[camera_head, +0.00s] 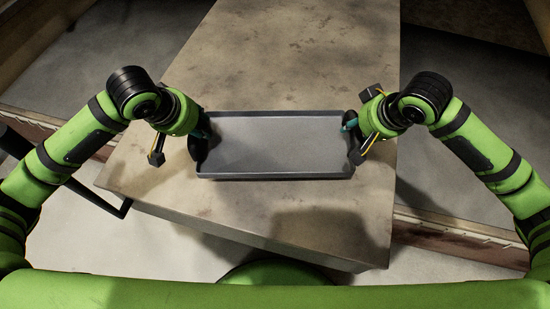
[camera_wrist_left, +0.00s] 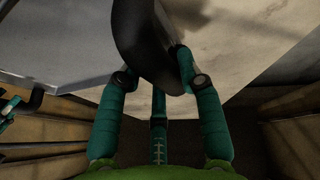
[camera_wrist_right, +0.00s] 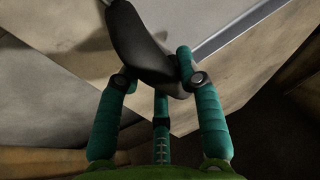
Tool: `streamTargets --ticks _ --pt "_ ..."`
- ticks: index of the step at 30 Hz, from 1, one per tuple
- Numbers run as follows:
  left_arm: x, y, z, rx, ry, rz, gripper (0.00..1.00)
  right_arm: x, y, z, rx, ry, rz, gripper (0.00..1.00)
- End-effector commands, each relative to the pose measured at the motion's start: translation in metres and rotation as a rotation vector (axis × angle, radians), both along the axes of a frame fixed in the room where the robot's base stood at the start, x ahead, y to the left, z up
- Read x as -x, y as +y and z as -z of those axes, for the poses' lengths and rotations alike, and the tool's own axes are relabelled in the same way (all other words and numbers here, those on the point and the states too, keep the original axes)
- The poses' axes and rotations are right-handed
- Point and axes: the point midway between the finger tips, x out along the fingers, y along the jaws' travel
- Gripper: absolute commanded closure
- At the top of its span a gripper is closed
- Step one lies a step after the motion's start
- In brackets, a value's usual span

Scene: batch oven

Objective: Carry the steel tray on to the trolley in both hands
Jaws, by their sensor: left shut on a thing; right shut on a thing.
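The steel tray (camera_head: 275,145) is a grey, empty, shallow rectangle with a raised rim and a black handle at each short end. It looks level in the head view. My left gripper (camera_head: 203,133) is shut on the left handle, which also shows in the left wrist view (camera_wrist_left: 148,45). My right gripper (camera_head: 350,126) is shut on the right handle, also seen in the right wrist view (camera_wrist_right: 138,42). Below the tray is a stained beige flat top (camera_head: 300,55). A shadow on it suggests a gap. I cannot tell for certain whether this top is the trolley.
The flat top is bare beyond and in front of the tray. Its near edge slopes down to the right. A dark bar (camera_head: 105,198) sticks out at its left side. Brownish low edges and grey floor (camera_head: 455,120) lie on both sides.

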Motion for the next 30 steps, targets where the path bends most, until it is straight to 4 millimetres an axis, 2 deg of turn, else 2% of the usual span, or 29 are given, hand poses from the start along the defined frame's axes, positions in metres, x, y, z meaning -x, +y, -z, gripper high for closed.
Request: streamTargets --ticks 17,30 --pt "-0.003 -0.001 -0.002 0.007 -0.013 -0.002 1.00 -0.001 0.002 -0.001 -0.006 -0.010 -0.005 1.00" --pt "-0.003 -0.001 0.014 0.007 -0.013 -0.002 1.00 -0.001 0.002 0.015 -0.007 -0.010 -0.005 1.00"
